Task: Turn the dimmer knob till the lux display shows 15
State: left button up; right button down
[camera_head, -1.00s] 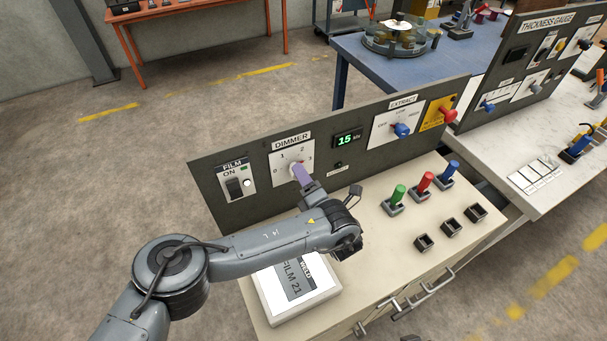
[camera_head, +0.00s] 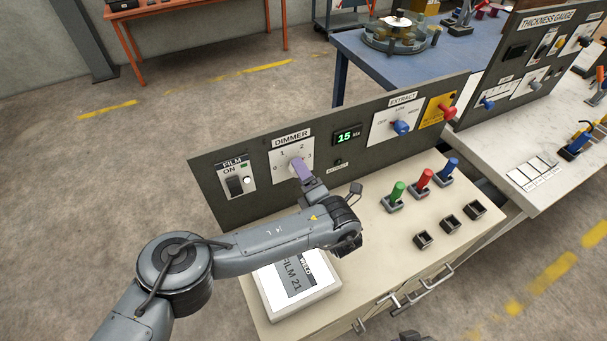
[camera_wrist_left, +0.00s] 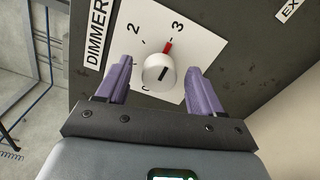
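The dimmer knob (camera_wrist_left: 158,72) is a white round cap on a white dial plate (camera_wrist_left: 148,22), under the DIMMER label. In the left wrist view its red pointer is toward the 3. The lux display (camera_head: 346,137) reads a green 15. My left gripper (camera_head: 301,171) is at the dial and partly covers the knob in the head view. In the left wrist view its two purple fingers (camera_wrist_left: 159,88) stand apart on either side of the knob, with visible gaps. My right gripper is not recognisable in these views.
On the panel are the FILM switch (camera_head: 235,186), blue EXTRACT knob (camera_head: 401,127) and red knob (camera_head: 447,112).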

pick_arm(q)
jog(key=p+v, duration=0.5)
jog(key=v, duration=0.6)
dwell(0.6)
